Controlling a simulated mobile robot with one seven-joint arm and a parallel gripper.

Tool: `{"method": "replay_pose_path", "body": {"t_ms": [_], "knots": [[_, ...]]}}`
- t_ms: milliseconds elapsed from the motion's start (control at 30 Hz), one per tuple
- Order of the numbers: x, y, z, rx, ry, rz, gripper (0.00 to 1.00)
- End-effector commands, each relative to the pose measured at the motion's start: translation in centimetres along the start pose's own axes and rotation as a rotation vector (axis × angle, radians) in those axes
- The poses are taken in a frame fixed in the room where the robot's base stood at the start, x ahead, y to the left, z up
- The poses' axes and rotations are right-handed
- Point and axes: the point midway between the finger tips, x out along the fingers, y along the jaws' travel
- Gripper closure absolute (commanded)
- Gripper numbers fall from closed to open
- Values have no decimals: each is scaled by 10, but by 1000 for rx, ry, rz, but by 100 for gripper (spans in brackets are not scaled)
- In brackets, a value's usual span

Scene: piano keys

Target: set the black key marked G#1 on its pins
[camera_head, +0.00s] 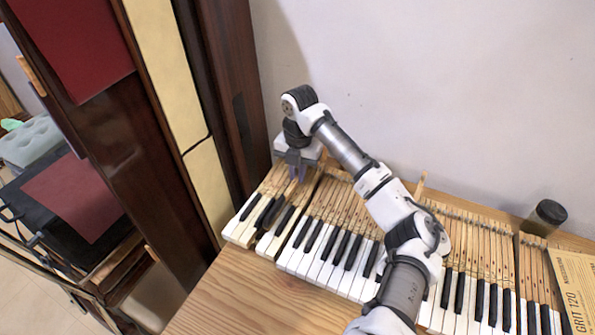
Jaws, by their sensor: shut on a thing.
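My gripper (297,177) is at the left end of the keyboard, pointing down over the wooden back parts of the keys. It is shut on a key stick with a dark front, which seems to be the black key (275,212). The marking G#1 is too small to read. The held key lies among the leftmost keys, roughly in line with them. I cannot tell whether it is on its pins or just above, because the gripper covers its rear and the pins there.
The long row of white and black keys (330,255) runs right across the wooden bench (235,300). A dark wooden cabinet (225,90) stands close on the left. One wooden stick (420,185) rises behind the keys. A dark-lidded jar (546,215) and a sandpaper sheet (575,285) lie right.

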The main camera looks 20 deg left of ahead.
Motion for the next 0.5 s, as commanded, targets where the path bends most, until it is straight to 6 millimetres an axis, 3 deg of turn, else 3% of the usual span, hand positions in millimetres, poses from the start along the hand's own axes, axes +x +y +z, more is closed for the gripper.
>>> {"method": "replay_pose_path", "body": {"t_ms": [500], "knots": [[8, 0, 0, 0, -1, 0, 100]]}}
